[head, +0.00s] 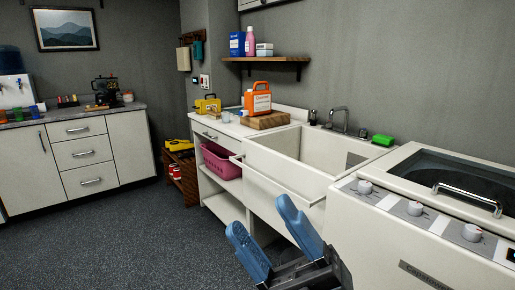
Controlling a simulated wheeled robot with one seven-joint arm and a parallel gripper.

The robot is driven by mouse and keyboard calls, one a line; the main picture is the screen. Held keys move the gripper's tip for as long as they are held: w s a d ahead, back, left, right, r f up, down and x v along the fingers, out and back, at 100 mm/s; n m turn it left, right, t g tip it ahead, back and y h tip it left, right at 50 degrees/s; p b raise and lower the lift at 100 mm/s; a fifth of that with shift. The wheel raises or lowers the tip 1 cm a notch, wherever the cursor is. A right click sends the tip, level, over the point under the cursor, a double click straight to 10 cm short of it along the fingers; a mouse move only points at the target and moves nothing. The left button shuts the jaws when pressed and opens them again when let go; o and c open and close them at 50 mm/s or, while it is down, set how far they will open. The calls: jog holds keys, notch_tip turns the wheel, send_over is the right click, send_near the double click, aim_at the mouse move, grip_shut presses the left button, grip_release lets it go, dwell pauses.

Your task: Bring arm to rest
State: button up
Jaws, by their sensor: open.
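My gripper (268,238) shows at the lower middle of the head view, with two blue fingers on a dark grey body. The fingers are spread apart and nothing is between them. It is in front of the white utility sink (262,165), overlapping the sink's lower front in the picture. I cannot tell the exact gap between the fingers and the sink. The rest of my arm is mostly out of view below.
A washing machine (405,235) stands close on the right. An orange jug (257,99) stands on a wooden board beside the sink. A pink basket (222,161) sits on the shelf below. White cabinets (87,155) line the back left. The carpet (125,235) at left is clear.

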jog(key=s+d+f+m+h, duration=0.6)
jog(key=s+m+h, duration=0.2)
jog(key=s+m, duration=0.1)
jog(key=s+d+f+m+t+h, duration=0.1)
jog(key=s+d+f+m+h, duration=0.6)
jog(key=s, duration=0.4)
jog(key=s+d+f+m+h, duration=0.6)
jog(key=s+d+m+h, duration=0.1)
jog(key=s+m+h, duration=0.2)
jog(key=shift+s+d+f+m+t+h, duration=0.15)
jog(key=shift+s+f+m+t+h, duration=0.2)
jog(key=shift+s+m, duration=0.65)
jog(key=shift+o, duration=0.3)
jog(key=shift+w, duration=0.2)
